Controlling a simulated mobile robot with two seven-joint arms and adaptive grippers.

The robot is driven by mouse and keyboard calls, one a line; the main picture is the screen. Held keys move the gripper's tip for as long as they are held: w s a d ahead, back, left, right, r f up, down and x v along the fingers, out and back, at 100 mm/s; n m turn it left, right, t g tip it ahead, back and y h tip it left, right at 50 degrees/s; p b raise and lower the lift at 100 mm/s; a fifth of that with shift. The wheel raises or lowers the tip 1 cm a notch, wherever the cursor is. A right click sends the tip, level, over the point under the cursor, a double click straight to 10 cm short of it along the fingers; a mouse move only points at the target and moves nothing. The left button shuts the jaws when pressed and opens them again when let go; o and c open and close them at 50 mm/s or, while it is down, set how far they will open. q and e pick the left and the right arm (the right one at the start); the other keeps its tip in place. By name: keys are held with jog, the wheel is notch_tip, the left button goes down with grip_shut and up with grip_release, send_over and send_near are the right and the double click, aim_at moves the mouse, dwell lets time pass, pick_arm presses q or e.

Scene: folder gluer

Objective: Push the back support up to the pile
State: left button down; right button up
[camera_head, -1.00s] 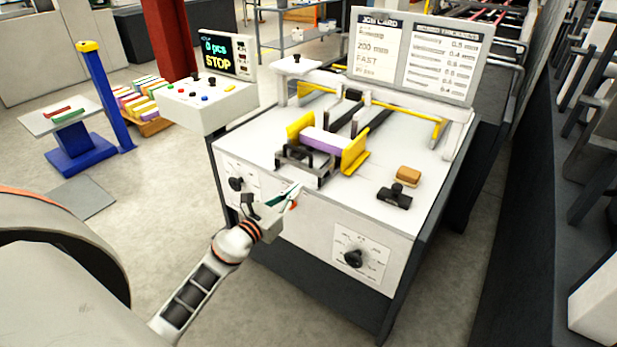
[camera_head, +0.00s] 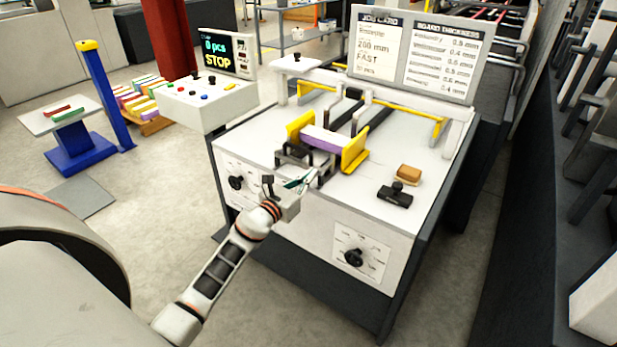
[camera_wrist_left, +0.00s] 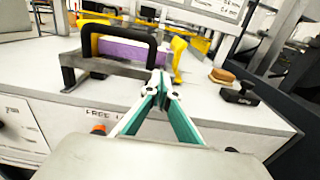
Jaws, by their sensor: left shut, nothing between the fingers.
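The pile (camera_head: 322,140), white on top with a purple side, lies between two yellow guides on the machine table. The back support (camera_head: 294,155), a dark frame with a black handle, stands just in front of the pile. In the left wrist view the support's black handle (camera_wrist_left: 112,27) partly hides the purple pile (camera_wrist_left: 137,52), so any gap between them is hard to judge. My left gripper (camera_head: 313,174), with green fingers, is shut and empty at the table's front edge, close to the support's near side. In the left wrist view its fingertips (camera_wrist_left: 159,78) point toward the support's right foot.
A brown block (camera_head: 408,175) and a black clamp-like part (camera_head: 396,194) lie to the right on the table (camera_head: 350,200). The control panel (camera_head: 209,100) reads 0 pcs and STOP. Knobs (camera_head: 354,257) sit on the front panel.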

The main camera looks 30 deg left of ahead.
pick_arm(q)
jog(key=w+b, duration=0.1)
jog(key=w, duration=0.2)
jog(key=w+b, duration=0.1)
jog(key=w, duration=0.3)
jog(key=w+b, duration=0.1)
jog(key=w, duration=0.2)
jog(key=shift+w+d+f, duration=0.15)
jog(key=shift+w+d, duration=0.25)
jog(key=shift+w, duration=0.45)
